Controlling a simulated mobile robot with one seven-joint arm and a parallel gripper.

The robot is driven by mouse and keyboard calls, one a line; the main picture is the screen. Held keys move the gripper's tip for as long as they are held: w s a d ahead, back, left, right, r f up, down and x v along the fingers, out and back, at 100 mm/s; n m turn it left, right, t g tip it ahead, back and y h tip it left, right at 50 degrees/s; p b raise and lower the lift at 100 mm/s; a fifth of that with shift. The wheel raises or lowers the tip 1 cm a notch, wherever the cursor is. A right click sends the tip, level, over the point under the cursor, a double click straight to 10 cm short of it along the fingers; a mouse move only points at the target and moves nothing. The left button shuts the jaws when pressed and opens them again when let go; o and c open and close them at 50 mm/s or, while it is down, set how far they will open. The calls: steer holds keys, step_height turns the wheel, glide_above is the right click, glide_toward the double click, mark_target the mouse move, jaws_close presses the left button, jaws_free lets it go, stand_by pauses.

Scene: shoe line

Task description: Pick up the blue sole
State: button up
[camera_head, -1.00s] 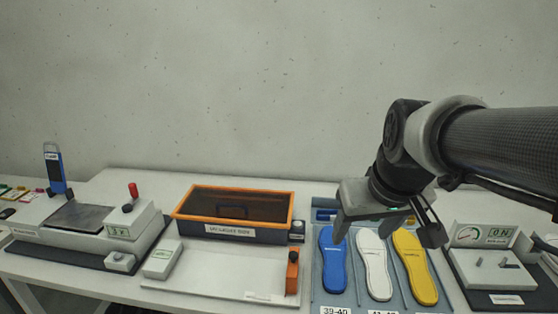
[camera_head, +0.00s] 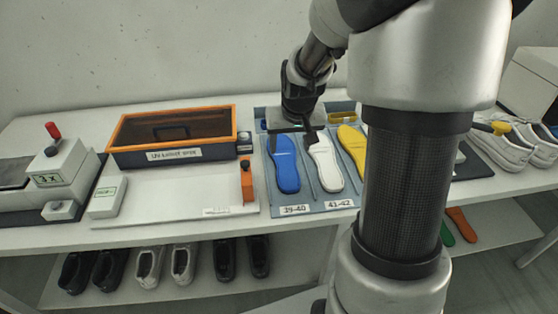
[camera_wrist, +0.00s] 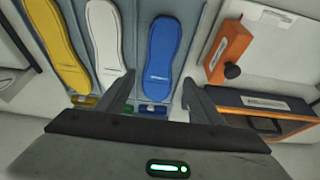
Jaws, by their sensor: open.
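The blue sole (camera_head: 286,168) lies flat in the left slot of a grey-blue tray (camera_head: 330,208), above the label 39-40. It also shows in the wrist view (camera_wrist: 162,55), upper middle. My gripper (camera_head: 291,140) is open and empty, over the back end of the blue sole. In the wrist view my gripper (camera_wrist: 159,84) has its fingers spread on either side of the sole's near end, not closed on it. The gripper hides part of the tray's back edge. I cannot tell the exact height of the fingertips above the tray.
A white sole (camera_head: 325,165) and a yellow sole (camera_head: 353,150) lie right of the blue one. An orange-framed box (camera_head: 172,112) and an orange upright block (camera_head: 248,180) stand left of the tray. Shoes (camera_head: 225,258) sit on a lower shelf.

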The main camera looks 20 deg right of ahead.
glide_above(287, 168)
steer(key=s, duration=0.2)
steer(key=f, duration=0.5)
steer(key=shift+w+a+f, duration=0.1)
steer(key=shift+a+f, duration=0.1)
steer(key=x, duration=0.2)
steer(key=s+b+x, duration=0.1)
steer(key=x, duration=0.1)
steer(key=shift+w+f, duration=0.15)
steer(key=shift+f, duration=0.35)
steer(key=shift+w+f, duration=0.2)
steer(key=shift+f, duration=0.2)
steer(key=c, duration=1)
